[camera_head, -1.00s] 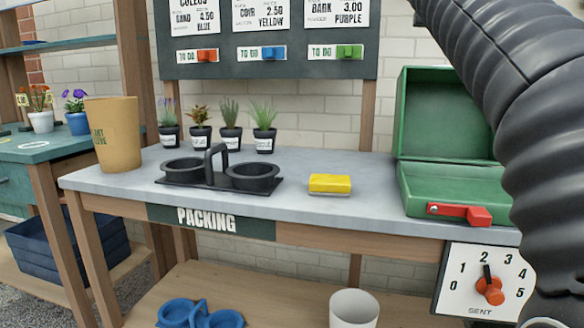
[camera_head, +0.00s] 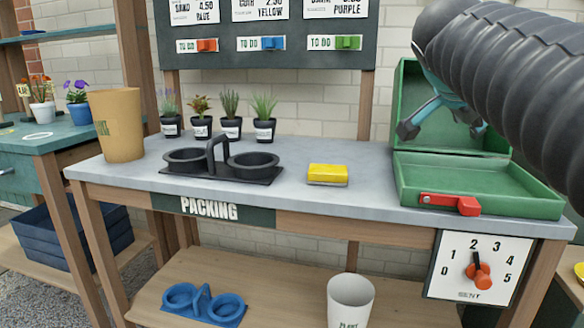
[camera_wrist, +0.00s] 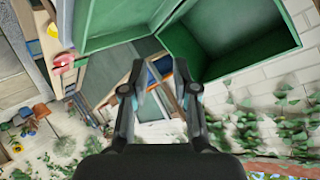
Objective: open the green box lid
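The green box (camera_head: 540,204) stands at the right end of the grey bench, with a red latch (camera_head: 450,204) on its front. Its lid (camera_head: 405,85) is open, standing up at the back of the box, and the shallow base looks empty. My gripper (camera_head: 443,128) is in front of the raised lid, above the base, with its fingers spread and nothing between them. In the wrist view my gripper (camera_wrist: 160,75) is also open and empty. There the open lid (camera_wrist: 235,45) and the base (camera_wrist: 110,22) lie beyond the fingertips. I cannot tell whether a finger touches the lid.
A yellow sponge-like block (camera_head: 328,174) lies left of the box. A black two-cup carrier (camera_head: 220,170), a tan pot (camera_head: 117,125) and several small potted plants (camera_head: 232,127) stand further left. A numbered dial (camera_head: 480,268) hangs below the box. The bench between block and box is clear.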

